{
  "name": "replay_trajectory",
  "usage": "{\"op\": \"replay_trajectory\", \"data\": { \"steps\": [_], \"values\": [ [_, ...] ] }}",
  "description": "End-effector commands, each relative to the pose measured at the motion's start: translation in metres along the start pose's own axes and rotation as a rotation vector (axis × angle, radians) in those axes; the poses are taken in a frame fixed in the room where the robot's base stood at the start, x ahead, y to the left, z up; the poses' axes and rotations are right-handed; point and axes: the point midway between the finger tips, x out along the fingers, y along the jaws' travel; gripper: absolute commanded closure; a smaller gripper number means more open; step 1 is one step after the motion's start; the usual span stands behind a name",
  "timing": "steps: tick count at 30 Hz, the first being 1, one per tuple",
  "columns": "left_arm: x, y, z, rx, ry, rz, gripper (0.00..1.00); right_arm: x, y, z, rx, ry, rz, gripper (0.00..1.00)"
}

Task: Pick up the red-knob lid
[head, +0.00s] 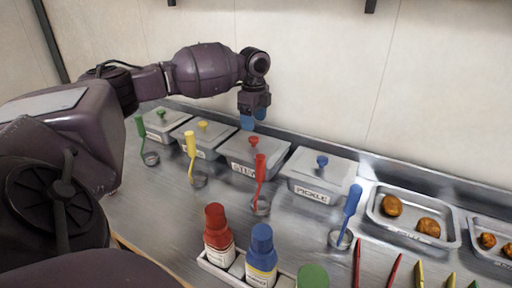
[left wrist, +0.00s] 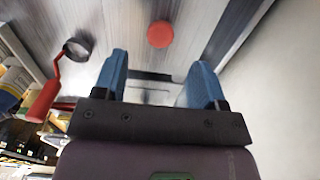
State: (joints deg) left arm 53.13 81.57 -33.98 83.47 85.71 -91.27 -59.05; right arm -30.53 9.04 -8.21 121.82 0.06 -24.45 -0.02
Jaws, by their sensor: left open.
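The red-knob lid (head: 265,154) closes a grey container in the row on the counter, its label partly hidden by a ladle. Its red knob (head: 253,142) stands up at the middle, and the knob also shows in the left wrist view (left wrist: 160,34). My left gripper (head: 254,118) is open and empty above the lid, with blue fingertips pointing down. In the left wrist view my fingers (left wrist: 168,85) are spread apart, and the knob is beyond the fingertips, not between them. My right gripper is not in view.
Lidded containers with yellow (head: 202,126), green (head: 160,112) and blue (head: 322,161) knobs flank it. A red ladle (head: 260,170) stands in front. Bottles (head: 218,232) stand nearer. A tray of brown food (head: 376,208) is at right. A wall rises behind.

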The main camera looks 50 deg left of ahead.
Motion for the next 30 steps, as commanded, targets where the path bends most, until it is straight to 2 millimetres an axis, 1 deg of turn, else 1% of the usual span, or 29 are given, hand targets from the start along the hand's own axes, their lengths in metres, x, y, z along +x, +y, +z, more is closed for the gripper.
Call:
{"op": "replay_trajectory", "data": {
  "steps": [1,3,8,10,15,18,22,29,30],
  "values": [
    [0.01,0.0,0.0,0.0,-0.001,0.004,0.35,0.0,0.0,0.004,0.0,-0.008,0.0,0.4],
    [0.016,0.0,0.0,0.0,-0.001,0.003,0.35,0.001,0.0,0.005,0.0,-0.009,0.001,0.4],
    [0.023,0.0,0.0,0.001,0.0,0.0,0.35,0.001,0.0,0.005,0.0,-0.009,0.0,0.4],
    [0.03,0.0,0.0,0.001,-0.002,0.003,0.35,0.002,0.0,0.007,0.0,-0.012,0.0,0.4],
    [0.055,0.001,0.002,0.0,-0.004,0.006,0.35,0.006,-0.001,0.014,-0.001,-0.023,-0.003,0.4],
    [0.067,0.002,0.001,0.001,-0.003,0.005,0.35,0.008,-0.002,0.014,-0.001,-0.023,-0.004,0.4],
    [0.073,0.001,0.001,0.001,-0.001,0.002,0.35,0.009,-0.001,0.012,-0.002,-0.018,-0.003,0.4],
    [0.073,0.001,0.001,0.001,0.0,-0.001,0.35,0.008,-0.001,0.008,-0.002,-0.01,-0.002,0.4],
    [0.073,0.001,0.001,0.001,0.0,-0.001,0.38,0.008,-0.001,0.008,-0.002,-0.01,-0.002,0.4]
  ]
}}
